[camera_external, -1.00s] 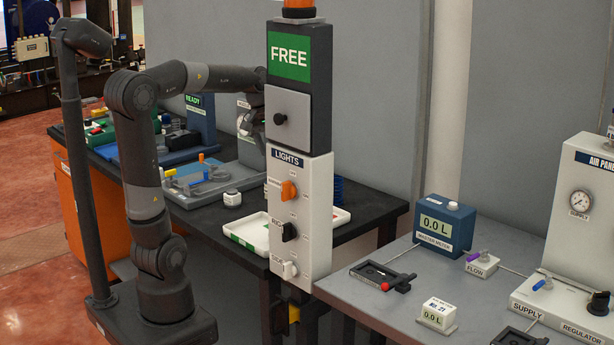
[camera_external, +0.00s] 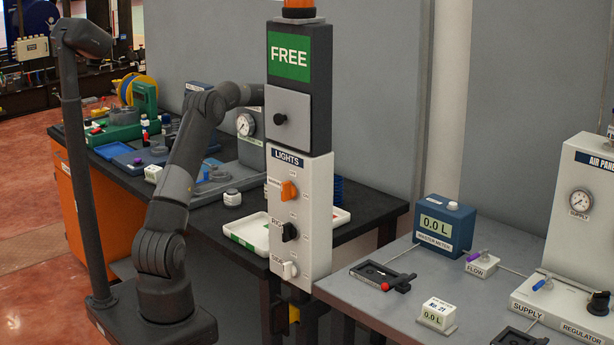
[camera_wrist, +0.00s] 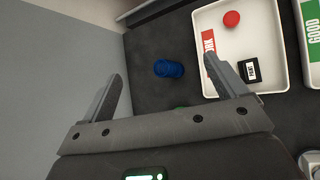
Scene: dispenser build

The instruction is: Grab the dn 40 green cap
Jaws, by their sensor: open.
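A small sliver of green (camera_wrist: 181,107) shows in the wrist view just beyond the palm of my gripper (camera_wrist: 162,68). Most of it is hidden, so I cannot tell whether it is the dn 40 green cap. A blue round stack (camera_wrist: 169,68) stands on the dark bench beyond the fingers. No whole green cap shows in either view.
A white tray (camera_wrist: 277,88) holds a red round piece (camera_wrist: 231,19) and a black labelled block (camera_wrist: 249,70). A second tray (camera_wrist: 303,50) has a green GOOD label. A grey wall (camera_wrist: 60,70) lies left of my gripper. The lights column (camera_external: 300,215) stands before the bench.

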